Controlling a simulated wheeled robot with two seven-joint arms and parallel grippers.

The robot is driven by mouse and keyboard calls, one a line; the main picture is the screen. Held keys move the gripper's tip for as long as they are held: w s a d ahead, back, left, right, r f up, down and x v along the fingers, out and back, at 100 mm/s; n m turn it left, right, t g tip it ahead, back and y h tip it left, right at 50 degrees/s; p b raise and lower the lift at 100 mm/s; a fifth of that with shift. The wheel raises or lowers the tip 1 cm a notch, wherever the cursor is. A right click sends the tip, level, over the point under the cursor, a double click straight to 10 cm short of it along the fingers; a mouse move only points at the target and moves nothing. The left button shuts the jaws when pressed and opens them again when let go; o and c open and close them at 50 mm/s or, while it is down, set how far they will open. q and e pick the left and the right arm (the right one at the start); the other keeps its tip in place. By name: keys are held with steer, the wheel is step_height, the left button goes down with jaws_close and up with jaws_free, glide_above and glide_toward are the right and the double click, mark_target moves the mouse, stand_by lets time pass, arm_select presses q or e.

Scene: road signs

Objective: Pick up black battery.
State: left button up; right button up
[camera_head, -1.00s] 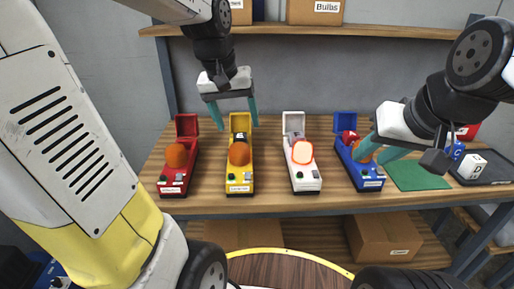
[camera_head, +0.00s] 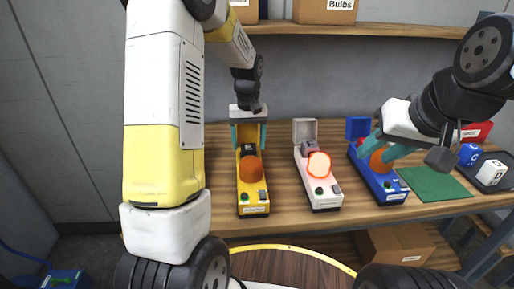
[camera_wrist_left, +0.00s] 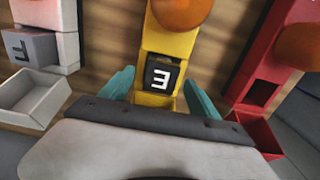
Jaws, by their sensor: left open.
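The black battery (camera_wrist_left: 162,77) with a white letter, which looks like an E, lies in the yellow box (camera_wrist_left: 170,45), beside its orange dome. In the head view the battery (camera_head: 248,149) shows only as a small dark shape in the yellow box (camera_head: 253,197). My left gripper (camera_head: 248,138) is over the lid end of that box, pointing down, open and empty. In the left wrist view its teal fingers stand on either side of the yellow box, with the battery between them but a little beyond the tips. My right gripper (camera_head: 380,148) is open over the blue box (camera_head: 380,185).
A white box (camera_head: 318,185) with a lit dome and a grey battery (camera_wrist_left: 35,46) stands beside the yellow one. A red box (camera_wrist_left: 268,80) is on the other side. A green mat (camera_head: 436,183) and lettered cubes lie at right. A shelf hangs above.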

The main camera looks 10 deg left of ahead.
arm_select(q)
steer(key=shift+f, duration=1.4)
steer(key=shift+r, duration=0.1)
jaws_close()
